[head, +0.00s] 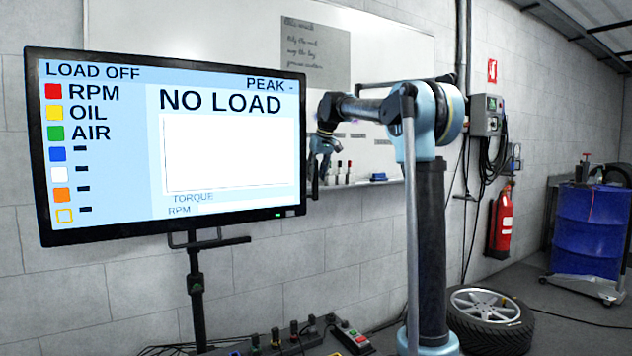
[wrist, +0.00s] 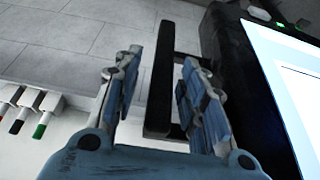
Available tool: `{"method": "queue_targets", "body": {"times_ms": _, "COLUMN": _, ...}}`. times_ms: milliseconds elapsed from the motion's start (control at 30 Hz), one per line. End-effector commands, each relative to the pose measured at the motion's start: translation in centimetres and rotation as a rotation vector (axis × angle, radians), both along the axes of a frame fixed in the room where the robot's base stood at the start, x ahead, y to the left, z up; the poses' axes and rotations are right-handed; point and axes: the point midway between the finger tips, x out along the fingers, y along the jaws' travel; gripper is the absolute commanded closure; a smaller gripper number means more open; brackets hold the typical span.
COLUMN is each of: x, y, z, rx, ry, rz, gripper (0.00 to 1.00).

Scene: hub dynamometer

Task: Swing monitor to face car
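The monitor (head: 180,150) is a large flat screen reading "NO LOAD" on a black stand (head: 196,290) at the left of the head view. Its screen faces toward the head camera. A dark upright bar handle (head: 313,172) is on its right edge. In the wrist view, the handle (wrist: 161,75) stands off the monitor's black side (wrist: 232,65). My gripper (head: 320,160) is at the monitor's right edge, partly hidden in the head view. In the wrist view, my gripper (wrist: 162,60) is open, its fingers on either side of the handle with visible gaps.
A whiteboard (head: 400,50) with markers (head: 345,173) on its ledge is behind my arm. A control box (head: 352,338) sits below the monitor. A tyre (head: 490,318), fire extinguisher (head: 501,225) and blue drum (head: 588,230) are to the right. No car is visible.

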Motion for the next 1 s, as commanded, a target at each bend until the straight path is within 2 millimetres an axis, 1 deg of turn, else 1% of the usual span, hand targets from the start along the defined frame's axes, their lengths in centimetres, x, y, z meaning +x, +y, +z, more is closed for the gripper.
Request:
{"method": "queue_targets", "body": {"times_ms": 100, "x": -0.7, "y": -0.5, "z": 2.2, "rx": 0.000, "ry": 0.000, "rz": -0.001, "gripper": 0.62}}
{"method": "queue_targets", "body": {"times_ms": 300, "x": -1.9, "y": -1.3, "z": 5.7, "rx": 0.000, "ry": 0.000, "rz": -0.001, "gripper": 0.62}}
{"method": "queue_targets", "body": {"times_ms": 500, "x": -2.6, "y": -1.9, "z": 8.1, "rx": 0.000, "ry": 0.000, "rz": -0.001, "gripper": 0.62}}
{"method": "queue_targets", "body": {"times_ms": 700, "x": -3.0, "y": -2.0, "z": 8.9, "rx": 0.000, "ry": 0.001, "rz": -0.001, "gripper": 0.62}}
{"method": "queue_targets", "body": {"times_ms": 1000, "x": -3.0, "y": -2.0, "z": 9.0, "rx": 0.000, "ry": 0.001, "rz": -0.001, "gripper": 0.62}}
